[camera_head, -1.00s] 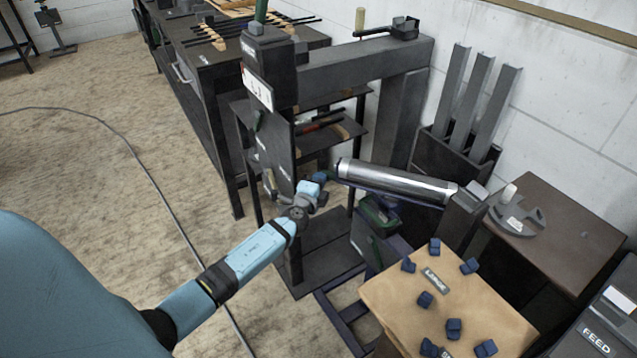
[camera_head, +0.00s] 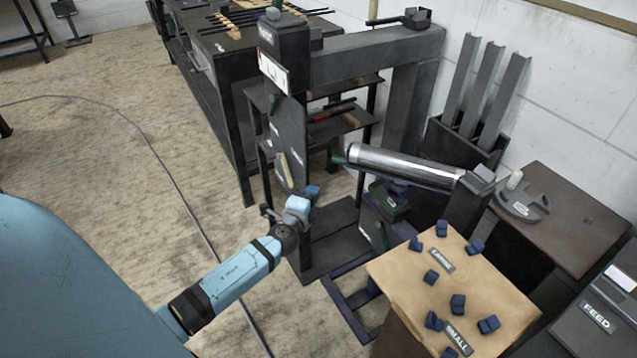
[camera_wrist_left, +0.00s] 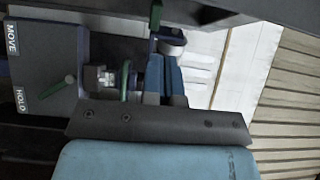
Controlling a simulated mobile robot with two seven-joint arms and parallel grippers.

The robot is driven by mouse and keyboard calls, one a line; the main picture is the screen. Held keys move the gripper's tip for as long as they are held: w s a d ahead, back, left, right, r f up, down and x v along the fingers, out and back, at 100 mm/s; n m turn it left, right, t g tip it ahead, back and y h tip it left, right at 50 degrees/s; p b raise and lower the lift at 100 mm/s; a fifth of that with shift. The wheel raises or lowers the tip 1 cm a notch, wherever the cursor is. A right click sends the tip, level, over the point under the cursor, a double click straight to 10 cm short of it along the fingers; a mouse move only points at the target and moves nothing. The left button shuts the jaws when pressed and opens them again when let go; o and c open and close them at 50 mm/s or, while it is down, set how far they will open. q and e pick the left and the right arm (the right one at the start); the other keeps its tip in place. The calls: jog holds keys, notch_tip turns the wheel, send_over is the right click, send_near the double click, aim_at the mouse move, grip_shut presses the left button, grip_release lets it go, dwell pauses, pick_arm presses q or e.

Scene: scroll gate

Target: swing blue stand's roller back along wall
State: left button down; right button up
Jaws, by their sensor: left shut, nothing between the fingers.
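The shiny metal roller (camera_head: 405,166) lies nearly level in the head view, its left end free with a green tip and its right end at a dark post beside the wall. A dark blue bracket runs under it, and the blue stand (camera_head: 350,309) has its dark blue base frame on the floor below. My left gripper (camera_head: 312,192) is shut and empty, left of and lower in the picture than the roller's free end, apart from it. In the left wrist view its blue fingers (camera_wrist_left: 166,80) are together. My right gripper is not in view.
A tall dark post with a crossbeam (camera_head: 375,54) stands behind the roller. A wooden-topped table (camera_head: 400,285) with several dark blue blocks stands in front. Dark shelves (camera_head: 335,125) are behind. A panel marked MOVE and HOLD (camera_wrist_left: 45,65) shows in the wrist view. Floor at left is open, with a cable.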

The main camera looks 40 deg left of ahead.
pick_arm(q)
jog(key=s, duration=0.1)
jog(key=m+b, duration=0.4)
jog(key=m, duration=1.4)
send_near(336, 162)
jog(key=w, duration=0.1)
jog(key=b+x, duration=0.1)
jog(key=x, duration=0.4)
jog(key=shift+w+a, duration=0.2)
jog(key=shift+w, duration=0.1)
jog(key=shift+w+a, duration=0.1)
jog(key=shift+w, duration=0.35)
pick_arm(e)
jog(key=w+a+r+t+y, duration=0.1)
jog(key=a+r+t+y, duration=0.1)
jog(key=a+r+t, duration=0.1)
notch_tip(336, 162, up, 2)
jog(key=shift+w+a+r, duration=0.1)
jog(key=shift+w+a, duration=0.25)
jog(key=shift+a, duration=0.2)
